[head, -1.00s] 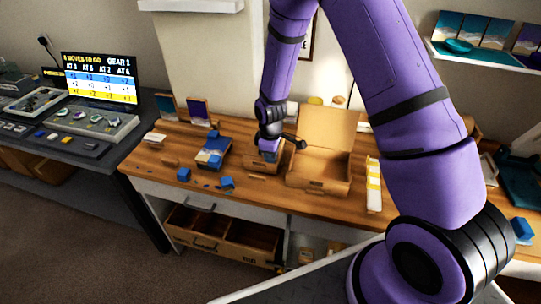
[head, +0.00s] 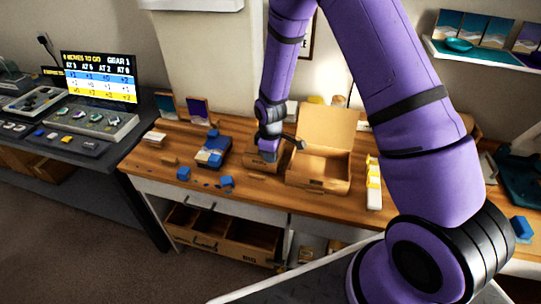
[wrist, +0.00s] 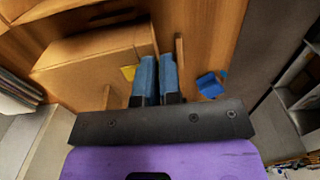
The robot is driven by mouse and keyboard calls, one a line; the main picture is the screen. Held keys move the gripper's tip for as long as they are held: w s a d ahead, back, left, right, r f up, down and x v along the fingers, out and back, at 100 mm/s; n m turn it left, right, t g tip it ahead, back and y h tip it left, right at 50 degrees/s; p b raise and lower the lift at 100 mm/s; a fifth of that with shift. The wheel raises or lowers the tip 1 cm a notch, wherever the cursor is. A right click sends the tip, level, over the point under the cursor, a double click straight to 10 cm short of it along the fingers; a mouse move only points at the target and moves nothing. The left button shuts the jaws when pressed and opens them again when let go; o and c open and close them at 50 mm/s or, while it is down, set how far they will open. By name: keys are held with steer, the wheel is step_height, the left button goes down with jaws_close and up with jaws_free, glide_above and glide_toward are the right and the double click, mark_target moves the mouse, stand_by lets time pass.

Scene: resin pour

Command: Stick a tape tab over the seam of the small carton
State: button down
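The small carton (head: 256,165), a closed brown box, stands on the wooden bench, partly hidden behind my gripper (head: 268,155). In the wrist view the carton (wrist: 90,52) lies left of and under my gripper (wrist: 159,75). The two blue finger pads are almost together, with only a thin gap, and point down beside the carton's edge. A small yellow piece (wrist: 128,72), which looks like a tape tab, shows against the carton by the left finger. I cannot tell whether it touches the finger. A pale strip with yellow tabs (head: 374,185) lies right on the bench.
A larger open carton (head: 318,172) stands just right of the small one. Blue blocks (head: 226,181) and a blue-and-white item (head: 213,151) lie to the left. A monitor (head: 98,77) and control panels stand on the dark table at left. The bench front (head: 200,185) is partly clear.

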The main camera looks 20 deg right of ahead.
steer(key=c, duration=1.2)
jaws_free()
steer(key=shift+c, duration=0.2)
steer(key=shift+r, duration=0.1)
steer(key=shift+r, duration=3.95)
